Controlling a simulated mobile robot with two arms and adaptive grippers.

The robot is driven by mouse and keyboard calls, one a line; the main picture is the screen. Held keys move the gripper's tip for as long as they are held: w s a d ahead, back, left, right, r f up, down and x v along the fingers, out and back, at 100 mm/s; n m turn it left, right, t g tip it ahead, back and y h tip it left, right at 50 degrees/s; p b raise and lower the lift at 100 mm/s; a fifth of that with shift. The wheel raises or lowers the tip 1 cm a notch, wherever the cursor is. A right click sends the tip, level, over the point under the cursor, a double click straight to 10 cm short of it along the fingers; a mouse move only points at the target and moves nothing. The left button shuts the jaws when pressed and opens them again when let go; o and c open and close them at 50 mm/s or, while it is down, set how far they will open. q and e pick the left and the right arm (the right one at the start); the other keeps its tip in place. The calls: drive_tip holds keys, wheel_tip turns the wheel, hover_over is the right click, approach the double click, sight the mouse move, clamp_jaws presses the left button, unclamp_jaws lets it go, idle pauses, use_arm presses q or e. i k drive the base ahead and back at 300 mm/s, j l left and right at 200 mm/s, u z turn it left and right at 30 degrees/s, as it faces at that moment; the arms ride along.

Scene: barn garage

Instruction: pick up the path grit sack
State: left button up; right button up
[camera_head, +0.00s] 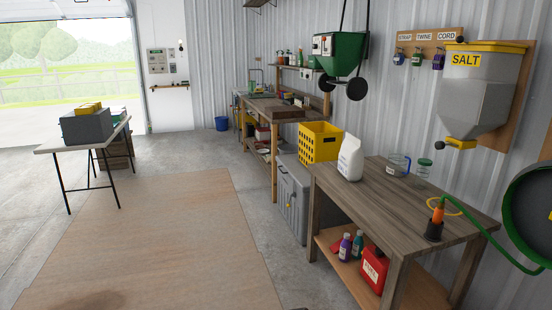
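I cannot make out a sack marked path grit in the head view. A grey wall hopper with a yellow lid (484,90) is marked SALT. Neither of my grippers is in view.
A yellow crate (320,142) stands behind the near bench, above a grey cabinet (291,205). A folding table (62,149) is at left. The brown floor mat (150,240) is clear.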

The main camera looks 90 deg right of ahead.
sight(350, 163)
drive_tip(key=z, duration=2.85)
drive_tip(key=i+j+z, duration=0.45)
drive_tip(key=j, duration=0.25)
drive_tip(key=i+j+z, duration=0.5)
drive_tip(key=j, duration=0.35)
